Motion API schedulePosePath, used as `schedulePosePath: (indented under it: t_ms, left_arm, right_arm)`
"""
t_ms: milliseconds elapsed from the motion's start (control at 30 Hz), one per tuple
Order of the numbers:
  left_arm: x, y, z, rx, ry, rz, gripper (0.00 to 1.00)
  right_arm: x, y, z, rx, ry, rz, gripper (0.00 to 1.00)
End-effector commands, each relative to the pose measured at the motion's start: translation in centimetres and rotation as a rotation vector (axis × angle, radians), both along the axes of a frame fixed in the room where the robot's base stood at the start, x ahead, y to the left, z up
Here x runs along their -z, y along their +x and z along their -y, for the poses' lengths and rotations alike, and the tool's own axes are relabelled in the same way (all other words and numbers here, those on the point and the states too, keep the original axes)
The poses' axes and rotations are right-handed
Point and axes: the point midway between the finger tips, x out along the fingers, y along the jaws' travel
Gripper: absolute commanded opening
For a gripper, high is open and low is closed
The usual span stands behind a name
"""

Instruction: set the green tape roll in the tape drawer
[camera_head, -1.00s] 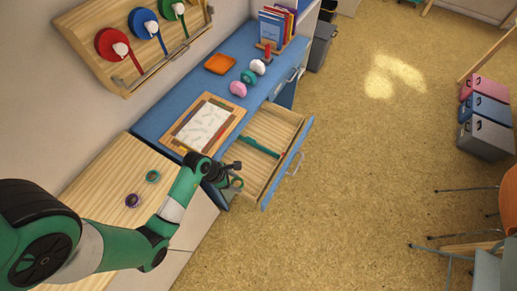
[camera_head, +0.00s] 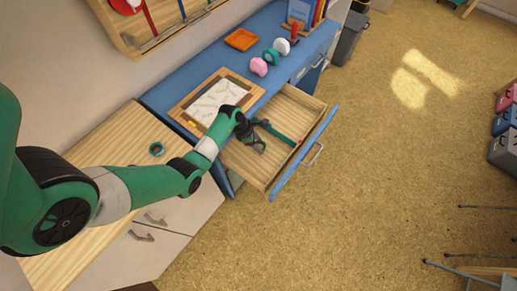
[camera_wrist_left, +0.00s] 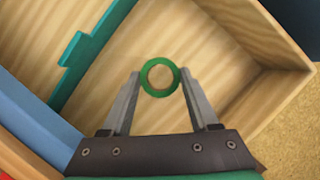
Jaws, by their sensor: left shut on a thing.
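My left gripper (camera_head: 258,146) is shut on the green tape roll (camera_wrist_left: 160,94), a small ring gripped on edge between the two fingertips in the left wrist view. The gripper holds it over the near compartment of the open wooden drawer (camera_head: 243,159), which has a blue front. A teal divider (camera_head: 279,134) crosses the drawer; it also shows at the upper left of the left wrist view (camera_wrist_left: 84,50). Bare drawer floor shows beyond the roll. The roll is too small to make out clearly in the head view. My right gripper is not in view.
The blue desk (camera_head: 205,73) beside the drawer carries a framed paper tray (camera_head: 187,104), an orange tray (camera_head: 241,40) and pink (camera_head: 258,66), teal and white objects. Open floor lies right of the drawer.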

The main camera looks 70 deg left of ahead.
Motion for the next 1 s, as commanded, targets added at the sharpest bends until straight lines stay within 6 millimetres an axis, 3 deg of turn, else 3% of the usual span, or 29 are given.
schedulePosePath:
  t_ms: [267,633,667,800,1000]
  left_arm:
    - [3.7,0.3,-0.4,-0.001,0.0,0.0,0.09]
    - [3.9,0.3,-0.4,0.0,0.001,0.0,0.09]
    - [3.8,0.3,-0.4,0.0,0.001,0.001,0.66]
    - [3.8,0.3,-0.4,0.0,0.001,0.0,0.91]
    - [3.8,0.3,-0.3,0.0,0.001,0.0,0.91]
  right_arm:
    - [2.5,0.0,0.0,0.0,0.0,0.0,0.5]
    - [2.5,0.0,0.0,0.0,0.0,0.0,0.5]
    - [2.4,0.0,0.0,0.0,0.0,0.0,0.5]
    - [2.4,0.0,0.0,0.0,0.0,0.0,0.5]
    - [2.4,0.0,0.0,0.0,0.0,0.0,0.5]
